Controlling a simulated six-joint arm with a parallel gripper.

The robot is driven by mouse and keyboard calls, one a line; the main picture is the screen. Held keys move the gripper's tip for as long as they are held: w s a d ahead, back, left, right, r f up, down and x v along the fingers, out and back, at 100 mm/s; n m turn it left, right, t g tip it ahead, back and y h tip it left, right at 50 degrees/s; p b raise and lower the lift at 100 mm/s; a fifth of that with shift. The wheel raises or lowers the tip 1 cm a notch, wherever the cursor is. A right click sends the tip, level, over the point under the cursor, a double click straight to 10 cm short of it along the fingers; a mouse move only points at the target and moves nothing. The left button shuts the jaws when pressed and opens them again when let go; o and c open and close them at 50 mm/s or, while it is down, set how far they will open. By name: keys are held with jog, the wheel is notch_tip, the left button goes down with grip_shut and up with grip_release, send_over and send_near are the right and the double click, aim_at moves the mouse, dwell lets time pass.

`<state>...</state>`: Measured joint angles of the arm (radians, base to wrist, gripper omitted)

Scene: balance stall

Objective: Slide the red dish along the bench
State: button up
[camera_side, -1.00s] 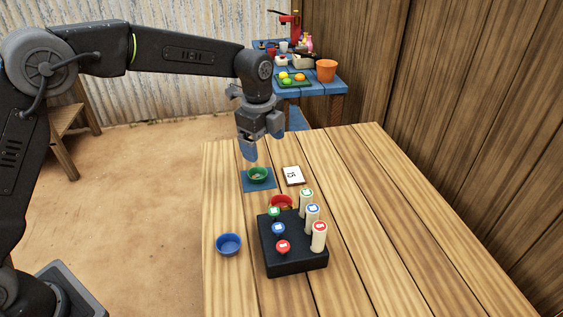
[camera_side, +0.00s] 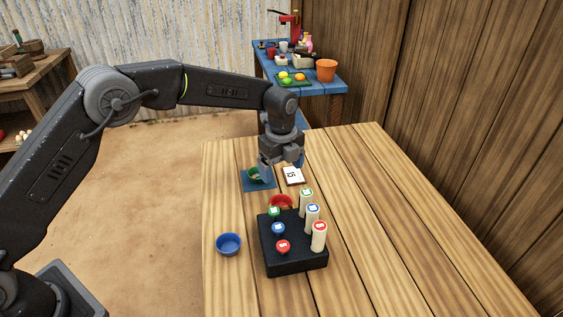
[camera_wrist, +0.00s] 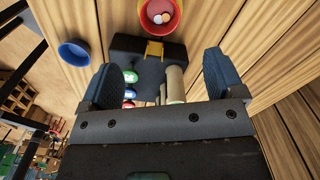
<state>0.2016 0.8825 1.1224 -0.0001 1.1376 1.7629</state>
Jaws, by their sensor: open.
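The red dish (camera_side: 281,202) stands on the bench (camera_side: 370,230), just behind the black block, which hides its near part. In the wrist view the red dish (camera_wrist: 175,22) is at the top edge, cut off by the frame, with small pale and reddish pieces in it. My gripper (camera_side: 282,169) is open and hangs behind the red dish, above the area of the blue mat and the card. In the wrist view its two blue-grey fingers (camera_wrist: 160,80) are apart, and the dish lies beyond them, not between them.
A black block (camera_side: 295,262) with coloured knobs and pale capped cylinders stands in front of the red dish. A blue dish (camera_side: 229,245) is at left. A green dish (camera_side: 255,175) sits on a blue mat (camera_side: 262,187) beside a numbered card (camera_side: 293,176). The bench's right side is clear.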

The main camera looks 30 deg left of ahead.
aim_at(238, 215)
notch_tip(238, 215, down, 12)
jog(key=shift+f, duration=0.25)
dwell(0.4)
jog(key=c, duration=1)
jog(key=shift+s+a, duration=4.25)
jog(key=o, duration=1)
jog(key=shift+r, duration=6.95)
